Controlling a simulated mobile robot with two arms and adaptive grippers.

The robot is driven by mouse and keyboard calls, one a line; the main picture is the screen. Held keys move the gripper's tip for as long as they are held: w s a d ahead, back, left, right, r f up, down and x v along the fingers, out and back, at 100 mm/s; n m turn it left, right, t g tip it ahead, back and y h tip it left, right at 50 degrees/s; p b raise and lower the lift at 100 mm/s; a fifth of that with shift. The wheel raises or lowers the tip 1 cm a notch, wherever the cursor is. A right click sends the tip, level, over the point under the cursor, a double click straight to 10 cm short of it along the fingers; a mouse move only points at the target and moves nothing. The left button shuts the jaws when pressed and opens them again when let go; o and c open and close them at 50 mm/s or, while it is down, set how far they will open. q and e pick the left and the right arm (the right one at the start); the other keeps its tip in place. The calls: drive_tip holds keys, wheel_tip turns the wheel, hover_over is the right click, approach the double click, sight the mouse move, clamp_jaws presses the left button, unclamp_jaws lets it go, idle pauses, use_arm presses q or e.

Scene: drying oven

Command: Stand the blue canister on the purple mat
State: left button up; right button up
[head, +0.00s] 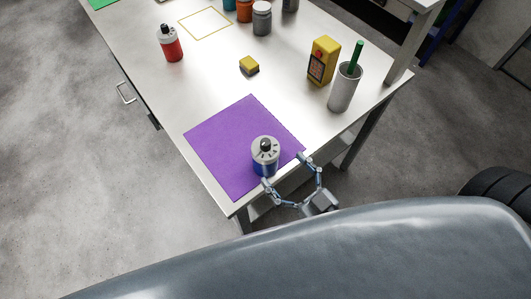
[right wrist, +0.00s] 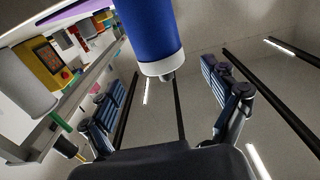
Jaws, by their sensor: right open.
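The blue canister (head: 264,168) has a pale grey top with a dark knob. In the head view it looks upright on the purple mat (head: 225,150), near the mat's lower right edge. My right gripper (head: 284,170) is at the table's near edge, just beside the canister, with its fingers spread and clear of it. In the right wrist view the canister's blue body (right wrist: 150,30) and white end show ahead of the open fingers (right wrist: 168,72), with nothing clasped. Contact between the canister's base and the mat is hidden. My left gripper is not in view.
A red bottle (head: 171,45), a small yellow block (head: 249,65), a yellow meter (head: 323,60) and a white cup (head: 345,88) with a green-handled item stand farther back on the table. Several jars and a yellow outlined square (head: 188,27) are near the far end.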

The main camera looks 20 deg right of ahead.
sight(274, 159)
drive_tip(key=x, duration=0.2)
drive_tip(key=shift+w+a, duration=0.15)
drive_tip(key=shift+w, duration=0.2)
drive_tip(key=shift+w+a+r+p, duration=0.1)
drive_tip(key=shift+w+r+p, duration=0.05)
drive_tip(key=shift+w+p, duration=0.2)
drive_tip(key=p+x, duration=0.1)
drive_tip(key=x, duration=0.2)
drive_tip(key=shift+w+a+r, duration=0.1)
drive_tip(key=shift+w+a, duration=0.05)
drive_tip(key=shift+w, duration=0.15)
drive_tip(key=shift+w+a, duration=0.15)
drive_tip(key=shift+w, duration=0.25)
drive_tip(key=shift+s, duration=0.1)
drive_tip(key=c, duration=1.5)
